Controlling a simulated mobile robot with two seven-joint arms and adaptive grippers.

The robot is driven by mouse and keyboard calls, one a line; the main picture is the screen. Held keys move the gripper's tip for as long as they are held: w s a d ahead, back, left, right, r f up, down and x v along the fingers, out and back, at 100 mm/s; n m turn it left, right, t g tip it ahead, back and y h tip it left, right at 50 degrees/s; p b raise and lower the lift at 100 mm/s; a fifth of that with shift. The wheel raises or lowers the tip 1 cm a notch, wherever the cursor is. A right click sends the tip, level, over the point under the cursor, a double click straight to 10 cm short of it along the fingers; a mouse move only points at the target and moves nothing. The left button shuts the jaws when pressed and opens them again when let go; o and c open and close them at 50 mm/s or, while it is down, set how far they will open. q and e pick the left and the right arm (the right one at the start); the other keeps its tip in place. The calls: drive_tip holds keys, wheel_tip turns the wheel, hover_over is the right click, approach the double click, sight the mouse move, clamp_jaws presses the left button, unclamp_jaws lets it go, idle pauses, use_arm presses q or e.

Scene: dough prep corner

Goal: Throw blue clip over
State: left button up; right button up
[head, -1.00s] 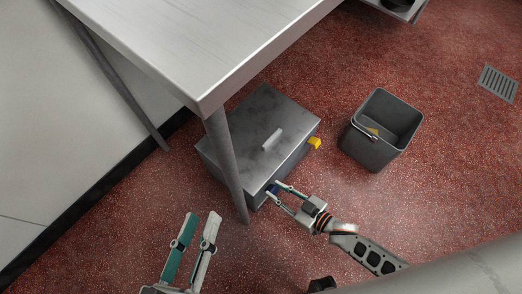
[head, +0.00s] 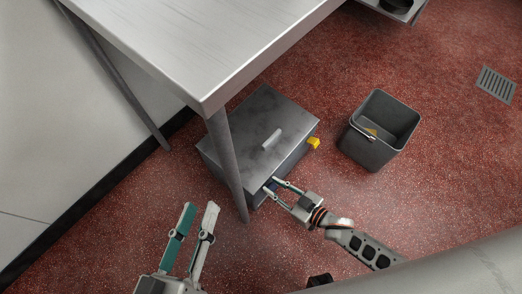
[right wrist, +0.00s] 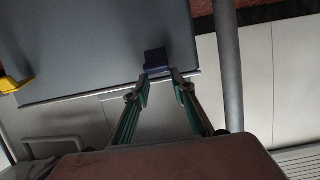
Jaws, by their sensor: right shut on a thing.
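A grey lidded box (head: 245,150) stands on the floor partly under the metal table. A dark blue clip (right wrist: 155,60) sits at the edge of the box in the right wrist view. In the head view it is mostly hidden by the fingers. My right gripper (head: 271,186) is at the box's near side, its fingertips (right wrist: 160,76) shut on the blue clip. A yellow clip (head: 313,143) sits on the same side of the box, further right; it also shows in the right wrist view (right wrist: 16,82). My left gripper (head: 200,206) is open and empty, left of the table leg.
A grey bucket (head: 371,153) with a handle and something yellow inside stands right of the box. The table leg (head: 226,165) rises close by the box's left side. Red floor is clear around the bucket. A floor drain (head: 496,85) lies far right.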

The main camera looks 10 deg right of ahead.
use_arm(q)
drive_tip(key=shift+r, duration=0.1)
use_arm(e)
drive_tip(key=shift+w+a+r, duration=0.2)
drive_tip(key=shift+w+r, duration=0.1)
drive_tip(key=shift+r, duration=0.1)
drive_tip(key=shift+w+a+r, duration=0.25)
drive_tip(key=shift+w+r, duration=0.1)
drive_tip(key=shift+f, duration=0.1)
clamp_jaws()
drive_tip(key=o, duration=1)
unclamp_jaws()
drive_tip(key=shift+s+d+f, duration=0.1)
drive_tip(key=shift+s+f, duration=0.05)
drive_tip(key=shift+s, duration=0.05)
drive_tip(key=shift+c, duration=0.2)
use_arm(q)
drive_tip(key=shift+w+r, duration=0.15)
drive_tip(key=shift+r, duration=0.2)
use_arm(e)
drive_tip(key=shift+s+f, duration=0.1)
